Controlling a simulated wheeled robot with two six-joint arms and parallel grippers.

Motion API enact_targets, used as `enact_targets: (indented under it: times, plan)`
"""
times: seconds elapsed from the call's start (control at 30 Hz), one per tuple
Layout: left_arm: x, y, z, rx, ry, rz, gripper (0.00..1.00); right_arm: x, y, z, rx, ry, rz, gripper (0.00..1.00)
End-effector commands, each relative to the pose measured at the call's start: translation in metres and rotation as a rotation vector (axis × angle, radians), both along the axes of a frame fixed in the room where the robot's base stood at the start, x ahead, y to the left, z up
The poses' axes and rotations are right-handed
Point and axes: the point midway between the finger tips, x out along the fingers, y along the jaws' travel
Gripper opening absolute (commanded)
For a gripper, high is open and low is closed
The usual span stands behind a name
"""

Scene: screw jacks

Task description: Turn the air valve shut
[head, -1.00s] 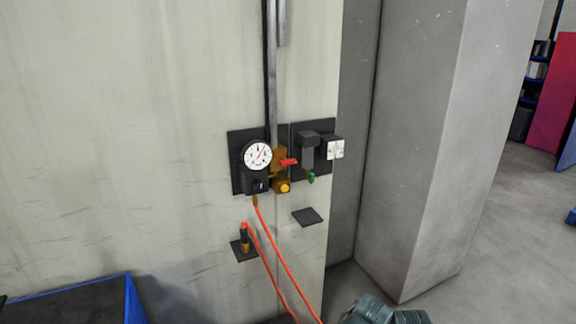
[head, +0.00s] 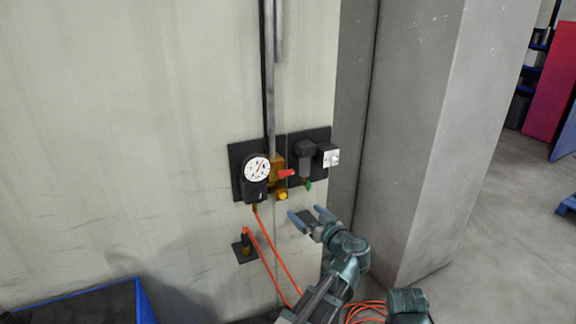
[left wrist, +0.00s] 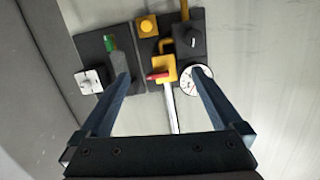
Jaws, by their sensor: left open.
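The air valve is a brass-yellow body (head: 277,172) with a red lever (head: 287,173), on the pipe at the wall. The lever points right and stands roughly crosswise to the vertical pipe. My left gripper (head: 306,213) is open and empty, below and to the right of the valve in the head view. In the left wrist view, which is turned over, the red lever (left wrist: 157,75) and brass body (left wrist: 169,66) show between the open fingers (left wrist: 162,74). I see no contact with the lever. My right gripper is not in view.
A round white gauge (head: 256,168) sits left of the valve. A dark filter unit (head: 305,158) and a white box (head: 329,156) sit right of it. An orange hose (head: 277,250) hangs beneath. A grey pillar (head: 415,150) stands to the right.

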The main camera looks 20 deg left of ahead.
Motion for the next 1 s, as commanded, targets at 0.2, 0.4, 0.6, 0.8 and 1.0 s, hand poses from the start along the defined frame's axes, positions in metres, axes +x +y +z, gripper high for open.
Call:
enact_targets:
  times: [0.2,0.4,0.6,0.8,1.0]
  plan:
    - [0.017,0.003,0.041,0.045,-0.151,-0.031,1.00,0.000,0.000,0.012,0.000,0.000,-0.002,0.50]
    - [0.020,0.005,0.042,0.047,-0.163,-0.034,1.00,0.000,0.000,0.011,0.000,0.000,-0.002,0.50]
    - [0.037,0.025,0.042,0.047,-0.161,-0.030,1.00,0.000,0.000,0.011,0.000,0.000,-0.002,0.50]
    - [0.065,0.057,0.042,0.047,-0.161,-0.029,1.00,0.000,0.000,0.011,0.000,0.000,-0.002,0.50]
    - [0.089,0.084,0.042,0.046,-0.160,-0.031,1.00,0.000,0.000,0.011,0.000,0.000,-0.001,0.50]
